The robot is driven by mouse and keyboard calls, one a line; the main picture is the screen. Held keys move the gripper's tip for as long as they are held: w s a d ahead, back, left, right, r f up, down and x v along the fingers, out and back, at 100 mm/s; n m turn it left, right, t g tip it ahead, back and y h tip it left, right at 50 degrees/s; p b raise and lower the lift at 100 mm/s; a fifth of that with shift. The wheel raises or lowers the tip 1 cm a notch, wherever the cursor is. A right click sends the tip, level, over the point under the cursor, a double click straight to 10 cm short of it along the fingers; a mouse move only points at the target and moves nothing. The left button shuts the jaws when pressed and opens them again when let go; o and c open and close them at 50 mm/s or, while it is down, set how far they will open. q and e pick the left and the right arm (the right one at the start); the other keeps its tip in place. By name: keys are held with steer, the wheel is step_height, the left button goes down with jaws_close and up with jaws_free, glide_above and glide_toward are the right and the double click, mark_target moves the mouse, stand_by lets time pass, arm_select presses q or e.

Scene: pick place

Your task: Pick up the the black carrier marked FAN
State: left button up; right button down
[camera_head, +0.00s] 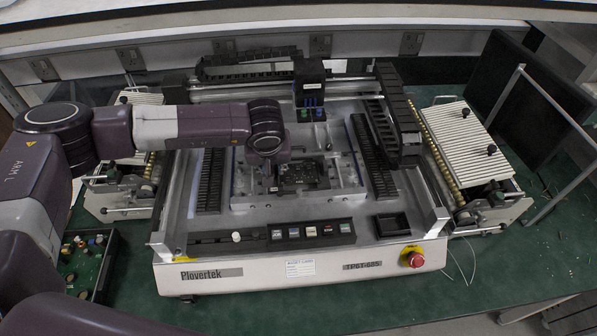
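My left arm comes in from the left over the Plovertek machine (320,262), with its wrist above the middle of the bed. My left gripper (272,184) points down below the wrist, mostly hidden by it; its fingers are too small and dark to tell open from shut. Just right of it, a dark, board-like piece (303,176) lies on the silver fixture plate (345,190). I cannot read a FAN marking on it or anywhere else, so I cannot tell whether it is the carrier. I cannot tell whether the gripper touches it. My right gripper is out of view.
A black gantry head (309,88) stands behind the wrist, with a black cable chain (400,120) to its right. A small black tray (393,224) and a red stop button (413,257) are at the front right. A green circuit board (88,262) lies at the left.

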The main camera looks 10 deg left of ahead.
arm_select(q)
jaws_close()
steer(key=shift+r, duration=0.1)
